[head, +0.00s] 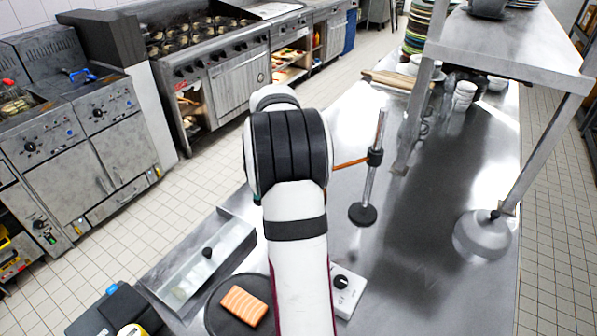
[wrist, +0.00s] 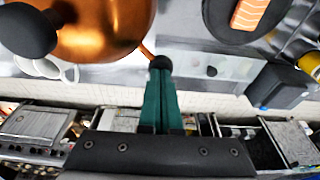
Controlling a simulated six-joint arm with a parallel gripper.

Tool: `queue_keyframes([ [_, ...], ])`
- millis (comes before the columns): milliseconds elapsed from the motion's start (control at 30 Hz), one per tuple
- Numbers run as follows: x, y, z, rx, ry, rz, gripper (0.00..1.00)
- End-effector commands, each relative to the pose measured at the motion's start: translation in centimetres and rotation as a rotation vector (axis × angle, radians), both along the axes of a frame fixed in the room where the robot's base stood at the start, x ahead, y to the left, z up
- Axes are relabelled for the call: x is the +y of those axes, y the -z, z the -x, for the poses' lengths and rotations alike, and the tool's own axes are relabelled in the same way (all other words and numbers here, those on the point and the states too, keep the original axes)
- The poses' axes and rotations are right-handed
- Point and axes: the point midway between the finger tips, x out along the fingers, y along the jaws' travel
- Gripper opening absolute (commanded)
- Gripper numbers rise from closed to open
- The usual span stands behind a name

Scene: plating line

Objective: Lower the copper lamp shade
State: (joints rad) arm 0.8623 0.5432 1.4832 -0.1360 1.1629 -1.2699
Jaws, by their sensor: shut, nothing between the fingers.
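The copper lamp shade (wrist: 105,28) fills the upper left of the wrist view, cut off by the top edge. A thin copper-coloured piece (wrist: 147,50) runs from its side toward my fingertips. My gripper (wrist: 160,65) is shut and empty, its green fingers just right of the shade; I cannot tell whether the tips touch that thin piece. In the head view, a metal post (head: 373,160) with a dark collar and round black foot stands on the counter. A copper-coloured arm (head: 350,163) runs left from the collar behind my arm, which hides the shade and gripper there.
A dark round plate (head: 215,318) holds a salmon piece (head: 243,305). A metal tray (head: 185,270) and a white box with a dial (head: 345,290) are near it. A grey domed lid (head: 482,236) sits at right under a raised shelf (head: 510,50). Mid-counter is clear.

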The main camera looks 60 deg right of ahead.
Motion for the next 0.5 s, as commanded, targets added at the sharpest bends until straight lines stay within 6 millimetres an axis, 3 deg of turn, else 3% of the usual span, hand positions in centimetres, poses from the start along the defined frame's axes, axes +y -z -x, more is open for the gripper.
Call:
queue_keyframes([
  [500, 0.0, 2.1, 0.0, 0.001, 0.000, -0.001, 0.00],
])
